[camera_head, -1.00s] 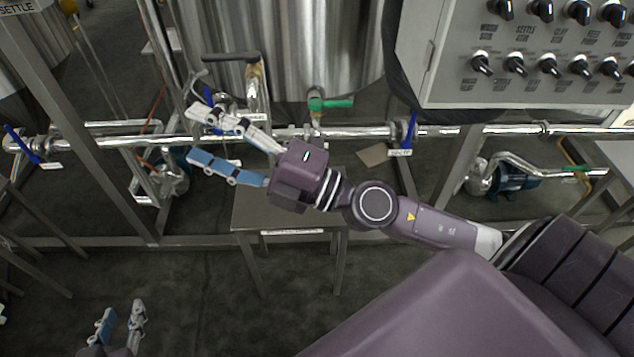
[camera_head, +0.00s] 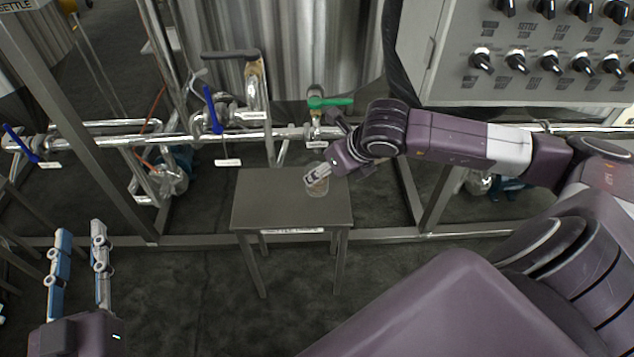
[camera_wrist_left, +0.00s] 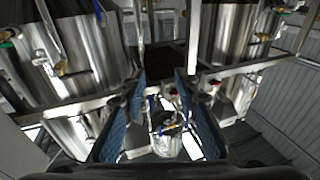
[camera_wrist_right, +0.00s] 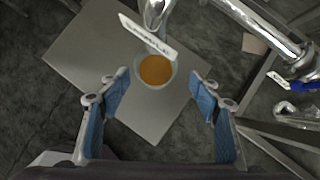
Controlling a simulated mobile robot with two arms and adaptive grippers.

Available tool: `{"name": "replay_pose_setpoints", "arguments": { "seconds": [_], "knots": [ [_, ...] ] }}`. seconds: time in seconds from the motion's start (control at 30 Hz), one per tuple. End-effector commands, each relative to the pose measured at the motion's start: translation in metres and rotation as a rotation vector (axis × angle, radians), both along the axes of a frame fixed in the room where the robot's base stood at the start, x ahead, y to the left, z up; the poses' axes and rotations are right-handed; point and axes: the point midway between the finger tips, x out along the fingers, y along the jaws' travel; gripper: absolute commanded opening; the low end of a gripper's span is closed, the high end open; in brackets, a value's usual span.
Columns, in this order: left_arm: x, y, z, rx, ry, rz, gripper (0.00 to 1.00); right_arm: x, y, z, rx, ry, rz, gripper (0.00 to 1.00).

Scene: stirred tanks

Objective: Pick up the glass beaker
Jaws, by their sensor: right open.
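The glass beaker (camera_head: 317,187) stands upright on the small grey metal table (camera_head: 262,212), near its back right part, partly hidden by my right gripper (camera_head: 318,174). In the right wrist view the beaker (camera_wrist_right: 155,70) holds an orange-brown liquid. There my right gripper (camera_wrist_right: 160,93) has its fingers spread wide, with the beaker ahead of the fingertips and apart from them. My left gripper (camera_head: 80,232) is open and empty at the lower left, away from the table. Its spread fingers also show in the left wrist view (camera_wrist_left: 163,80).
Behind the table run a steel pipe (camera_head: 265,133) and a valve with a green handle (camera_head: 330,102). A white label plate (camera_wrist_right: 147,37) hangs close to the beaker. A control box (camera_head: 530,60) is at the upper right. The floor in front is clear.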

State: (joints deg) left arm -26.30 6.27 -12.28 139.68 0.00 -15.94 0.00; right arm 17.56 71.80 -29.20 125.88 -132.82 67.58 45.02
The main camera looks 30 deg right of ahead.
Motion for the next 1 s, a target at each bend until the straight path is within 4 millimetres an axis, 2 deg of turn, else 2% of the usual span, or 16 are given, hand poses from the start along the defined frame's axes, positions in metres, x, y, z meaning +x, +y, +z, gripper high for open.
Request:
{"name": "replay_pose_setpoints", "arguments": {
  "seconds": [0.17,0.4,0.5,0.8,0.87,1.0],
  "knots": [
    [-0.002,-0.002,0.015,-0.019,-0.072,-0.004,0.29,0.009,0.003,-0.012,0.003,-0.001,0.002,0.58],
    [-0.012,-0.004,0.054,-0.069,-0.254,-0.015,0.29,0.026,0.007,-0.036,0.004,0.000,0.003,0.58],
    [-0.017,-0.004,0.065,-0.082,-0.303,-0.019,0.29,0.031,0.007,-0.042,0.003,-0.001,0.002,0.58],
    [-0.019,-0.004,0.071,-0.089,-0.327,-0.020,0.29,0.032,0.007,-0.044,0.002,-0.001,0.004,0.58],
    [-0.019,-0.004,0.071,-0.089,-0.327,-0.020,0.29,0.032,0.007,-0.044,0.002,-0.001,0.004,0.53],
    [-0.019,-0.004,0.071,-0.089,-0.326,-0.020,0.29,0.032,0.007,-0.044,0.002,-0.001,0.004,0.38]
  ]
}}
